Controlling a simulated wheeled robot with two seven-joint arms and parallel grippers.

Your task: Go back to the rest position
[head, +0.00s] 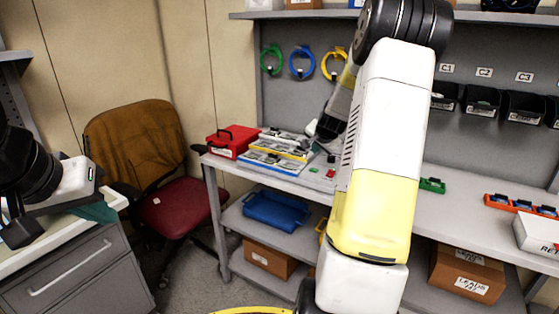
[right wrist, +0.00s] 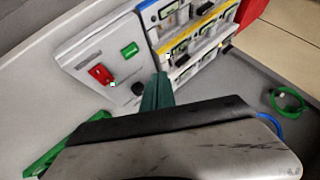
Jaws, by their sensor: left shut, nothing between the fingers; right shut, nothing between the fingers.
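My left gripper (head: 103,213) is at the left of the head view, over the counter beside the drawer unit. Its teal fingers are closed, with nothing seen between them. My right arm rises large through the middle of the head view and bends down behind itself. My right gripper shows in the right wrist view (right wrist: 156,92) with its teal fingers together and empty. It is over the workbench (head: 270,178), close to a grey panel (right wrist: 105,65) with a red and a green part. I cannot tell from this view how far the fingertips are from the panel.
Stacked trays of devices (head: 278,150) and a red case (head: 232,141) stand on the bench. A blue bin (head: 275,210) and cardboard boxes sit on lower shelves. A chair (head: 150,170) stands between bench and counter. Coiled cables (head: 302,62) and black bins (head: 481,101) hang at the back.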

